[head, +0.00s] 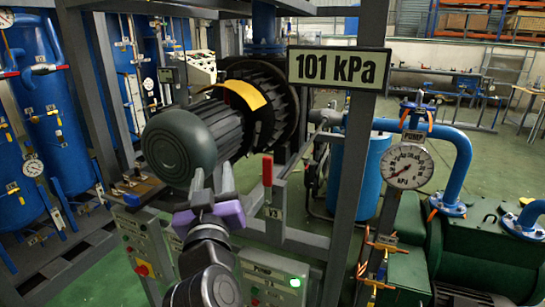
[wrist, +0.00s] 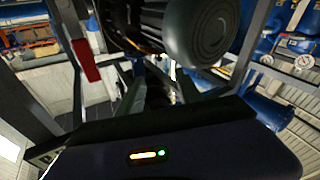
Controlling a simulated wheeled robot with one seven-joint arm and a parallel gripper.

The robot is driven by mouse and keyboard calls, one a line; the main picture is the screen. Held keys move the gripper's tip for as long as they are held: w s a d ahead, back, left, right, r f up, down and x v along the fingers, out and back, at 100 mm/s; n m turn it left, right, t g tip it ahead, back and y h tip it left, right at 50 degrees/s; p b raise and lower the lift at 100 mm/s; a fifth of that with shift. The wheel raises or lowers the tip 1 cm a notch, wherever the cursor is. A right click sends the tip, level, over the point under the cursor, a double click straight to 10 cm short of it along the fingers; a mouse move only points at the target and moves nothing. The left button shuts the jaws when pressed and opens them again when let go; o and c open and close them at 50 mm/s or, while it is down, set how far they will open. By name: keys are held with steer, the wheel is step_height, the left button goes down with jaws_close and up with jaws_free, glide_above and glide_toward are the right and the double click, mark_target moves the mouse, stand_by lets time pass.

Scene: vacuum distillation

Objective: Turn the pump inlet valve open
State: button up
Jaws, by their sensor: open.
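A red lever handle (head: 267,170) stands upright on a grey frame post, above a tag that reads V3 (head: 273,212). The red handle also shows in the wrist view (wrist: 86,60), at the upper left. I cannot tell for sure that this is the pump inlet valve; its body is not clear. My gripper (head: 213,180), with purple parts, is to the left of the red handle, apart from it, just below the motor. Its jaws are open and nothing shows between them. In the wrist view, its fingers (wrist: 160,88) are dark and partly hidden.
A large motor (head: 180,140) is close above my gripper. A sign reading 101 kPa (head: 338,68) hangs on a slanted grey post. A PUMP tag (head: 414,136) and round gauge (head: 406,166) are at right. A control box with a green light (head: 295,282) stands below.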

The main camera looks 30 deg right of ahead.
mark_target(268, 164)
steer(key=s+d+m+g+h, duration=0.1)
steer(key=d+m+g+h, duration=0.1)
steer(key=s+d+m+g+h, duration=0.1)
steer(key=d+m+g+h, duration=0.1)
steer(key=d+m+g, duration=0.1)
steer(key=s+d+m+g+h, duration=0.1)
steer(key=d+m+g+h, duration=0.1)
steer(key=d, duration=0.1)
steer(key=shift+s+r+m+g+h, duration=0.1)
steer(key=shift+s+m+g+h, duration=0.2)
steer(key=shift+m, duration=0.1)
steer(key=shift+d, duration=0.15)
steer(key=shift+f+p+x, duration=0.15)
steer(key=shift+p+x, duration=0.45)
steer(key=shift+x, duration=1.3)
steer(key=shift+f+p+x, duration=0.1)
steer(key=shift+p+x, duration=0.5)
steer(key=shift+x, duration=1.3)
jaws_close()
